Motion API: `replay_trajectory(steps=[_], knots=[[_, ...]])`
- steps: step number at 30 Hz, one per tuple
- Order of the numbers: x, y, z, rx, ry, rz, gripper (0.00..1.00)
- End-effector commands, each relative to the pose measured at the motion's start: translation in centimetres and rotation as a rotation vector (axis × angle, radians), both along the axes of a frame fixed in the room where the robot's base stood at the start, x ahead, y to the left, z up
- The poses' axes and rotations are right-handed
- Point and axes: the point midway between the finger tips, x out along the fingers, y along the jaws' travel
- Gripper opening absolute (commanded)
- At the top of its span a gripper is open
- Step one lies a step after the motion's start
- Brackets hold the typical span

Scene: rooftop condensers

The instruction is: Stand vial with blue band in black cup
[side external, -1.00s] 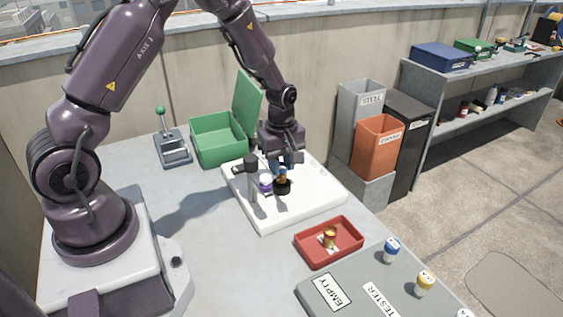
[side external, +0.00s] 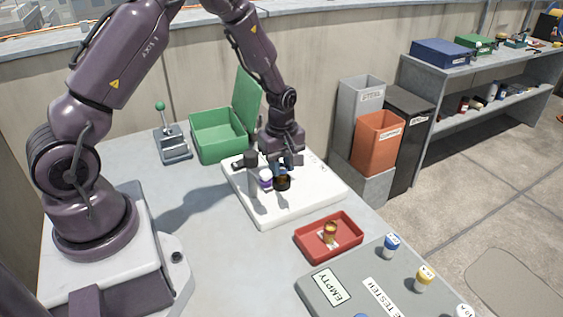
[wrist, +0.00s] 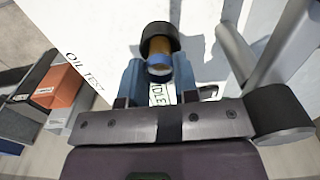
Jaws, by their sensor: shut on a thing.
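The vial with the blue band (wrist: 158,48) is amber, with blue at the end toward me in the wrist view. My gripper (wrist: 159,82) is shut on it, with a blue finger on each side. The black cup (wrist: 174,30) lies just beyond the vial's far end; the vial overlaps its opening and appears to reach into it, but whether it touches the bottom is hidden. In the side view my gripper (side external: 285,164) points down right over the black cup (side external: 283,185) on the white test board (side external: 310,200).
A red tray (side external: 312,250) holding an amber vial (side external: 330,231) sits in front. A grey tester (side external: 350,275) with capped vials is at the front right; an open green box (side external: 222,150) is behind.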

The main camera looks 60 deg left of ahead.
Motion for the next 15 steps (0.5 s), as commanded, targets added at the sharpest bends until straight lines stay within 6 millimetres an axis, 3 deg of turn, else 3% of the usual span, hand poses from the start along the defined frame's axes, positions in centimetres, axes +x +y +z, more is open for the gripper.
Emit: replay_trajectory(steps=[15], knots=[[0.02,0.0,-0.84,0.0,0.0,-0.001,0.06]])
